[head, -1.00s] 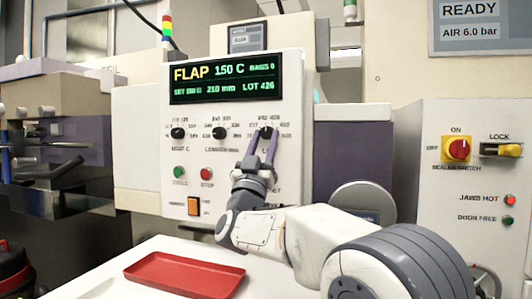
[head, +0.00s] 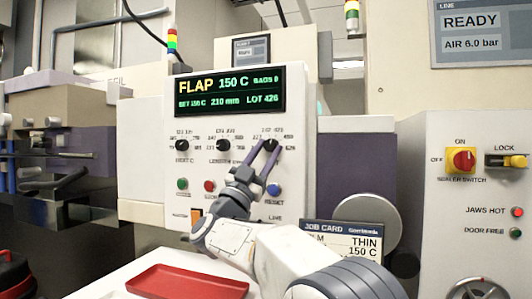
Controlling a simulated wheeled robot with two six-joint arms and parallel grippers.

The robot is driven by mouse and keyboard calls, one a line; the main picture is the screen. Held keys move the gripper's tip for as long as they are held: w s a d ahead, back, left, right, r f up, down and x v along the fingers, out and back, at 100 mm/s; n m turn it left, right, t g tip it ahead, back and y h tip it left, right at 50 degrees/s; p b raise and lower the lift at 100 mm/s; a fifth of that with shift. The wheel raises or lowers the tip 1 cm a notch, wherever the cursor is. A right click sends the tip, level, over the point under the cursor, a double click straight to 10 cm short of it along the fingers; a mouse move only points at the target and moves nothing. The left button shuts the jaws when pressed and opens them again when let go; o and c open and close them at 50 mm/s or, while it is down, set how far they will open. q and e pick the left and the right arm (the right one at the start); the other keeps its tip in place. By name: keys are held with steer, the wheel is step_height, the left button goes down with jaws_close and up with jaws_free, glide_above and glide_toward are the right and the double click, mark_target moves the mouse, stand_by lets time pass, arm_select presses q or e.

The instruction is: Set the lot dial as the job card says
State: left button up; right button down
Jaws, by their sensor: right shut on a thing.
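The lot dial (head: 270,145) is the rightmost of three black knobs on the white control panel (head: 148,215). My right gripper (head: 266,155) has its two purple-grey fingers closed around this dial, partly hiding it. The panel's display (head: 229,92) reads FLAP, 150 C, 210 mm and LOT 426. The job card (head: 342,238) stands at the lower right of the panel. It shows THIN and 150 C; its lower part, where any lot line might be, is hidden behind my right arm. My left gripper is out of view.
The other two dials (head: 182,146) (head: 223,145) sit left of the lot dial. A blue reset button (head: 273,189) is just below my gripper. A red tray (head: 188,282) lies on the white surface in front. A sealer switch (head: 460,160) is on the right cabinet.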

steer(key=shift+c, duration=2.2)
jaws_free()
steer(key=shift+w, duration=0.1)
steer(key=b+v, duration=0.1)
steer(key=v, duration=0.9)
steer(key=shift+s+f, duration=0.2)
steer(key=shift+a, duration=0.15)
